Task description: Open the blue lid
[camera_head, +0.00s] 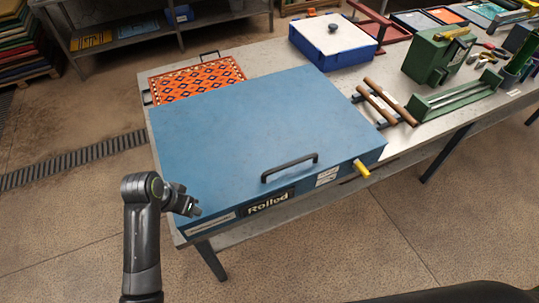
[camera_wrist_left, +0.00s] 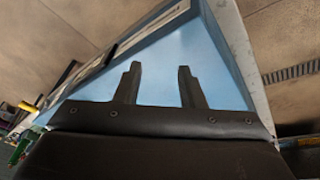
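The blue lid (camera_head: 250,120) is the broad flat top of a large box on the table and lies shut. A black bar handle (camera_head: 290,168) stands on it near the front edge. The box front carries a label reading "Rolled" (camera_head: 268,202) and a yellow knob (camera_head: 361,168) at its right end. My left gripper (camera_head: 190,206) is at the box's front left corner, left of the handle. In the left wrist view its two fingers (camera_wrist_left: 160,68) are apart with nothing between them, against the blue surface (camera_wrist_left: 160,85). Whether they touch it, I cannot tell. My right gripper is not in view.
An orange patterned rug (camera_head: 197,80) lies behind the box at the left. Right of the box are wooden-handled tools (camera_head: 385,106), a green rack (camera_head: 455,98) and a green machine (camera_head: 436,55). A white-topped blue box (camera_head: 333,36) stands behind. Floor in front is clear.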

